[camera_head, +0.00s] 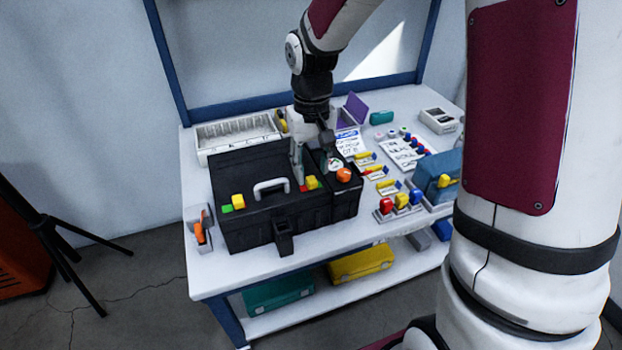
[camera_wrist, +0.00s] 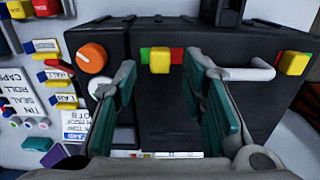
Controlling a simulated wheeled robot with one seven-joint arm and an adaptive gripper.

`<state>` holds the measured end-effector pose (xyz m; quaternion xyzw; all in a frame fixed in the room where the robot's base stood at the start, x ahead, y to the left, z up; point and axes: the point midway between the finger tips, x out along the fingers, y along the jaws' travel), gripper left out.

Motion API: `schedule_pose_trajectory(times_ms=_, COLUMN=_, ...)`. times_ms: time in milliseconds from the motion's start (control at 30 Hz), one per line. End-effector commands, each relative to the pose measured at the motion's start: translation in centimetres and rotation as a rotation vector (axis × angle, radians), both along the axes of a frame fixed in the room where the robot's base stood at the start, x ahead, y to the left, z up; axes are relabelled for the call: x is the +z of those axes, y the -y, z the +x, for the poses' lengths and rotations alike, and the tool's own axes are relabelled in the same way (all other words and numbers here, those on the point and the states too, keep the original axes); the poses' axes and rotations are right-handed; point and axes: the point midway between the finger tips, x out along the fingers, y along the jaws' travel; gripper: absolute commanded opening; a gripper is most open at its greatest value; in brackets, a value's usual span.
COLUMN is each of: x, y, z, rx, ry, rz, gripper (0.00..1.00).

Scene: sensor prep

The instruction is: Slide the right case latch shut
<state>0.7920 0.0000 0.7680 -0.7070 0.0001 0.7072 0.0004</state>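The black case (camera_head: 248,176) stands on the workbench with its grey handle (camera_head: 271,187) on top. The right latch has a yellow slider (camera_head: 312,182), with a red patch on its left. In the wrist view this slider (camera_wrist: 160,60) sits between a green and a red patch, both showing. The left latch (camera_head: 239,202) is yellow with green beside it; it also shows in the wrist view (camera_wrist: 293,63). My gripper (camera_head: 312,165) is open and empty over the case's right part. In the wrist view its teal-padded fingers (camera_wrist: 160,72) straddle the right slider's line of sight; contact cannot be told.
A black unit with an orange knob (camera_head: 344,175) adjoins the case on the right. Coloured switches (camera_head: 401,201), a blue case (camera_head: 436,175) and labelled cards (camera_head: 400,153) lie further right. A white rack (camera_head: 236,133) stands behind. An orange-handled item (camera_head: 198,232) is at left.

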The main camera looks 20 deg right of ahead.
Motion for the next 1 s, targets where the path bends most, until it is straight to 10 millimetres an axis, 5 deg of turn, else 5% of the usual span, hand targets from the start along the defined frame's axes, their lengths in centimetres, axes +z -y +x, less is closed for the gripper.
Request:
schedule_pose_trajectory(times_ms=200, x=-2.5, y=0.0, z=0.0, rx=0.001, ry=-0.001, rz=0.000, gripper=0.38)
schedule_pose_trajectory(times_ms=567, x=-2.8, y=0.0, z=0.0, rx=0.001, ry=0.000, rz=0.000, gripper=0.38)
schedule_pose_trajectory(times_ms=767, x=-2.8, y=0.0, z=0.0, rx=0.001, ry=0.000, rz=0.000, gripper=0.00)
schedule_pose_trajectory(times_ms=1000, x=-2.8, y=-0.2, z=0.0, rx=0.002, ry=0.000, rz=0.000, gripper=0.00)
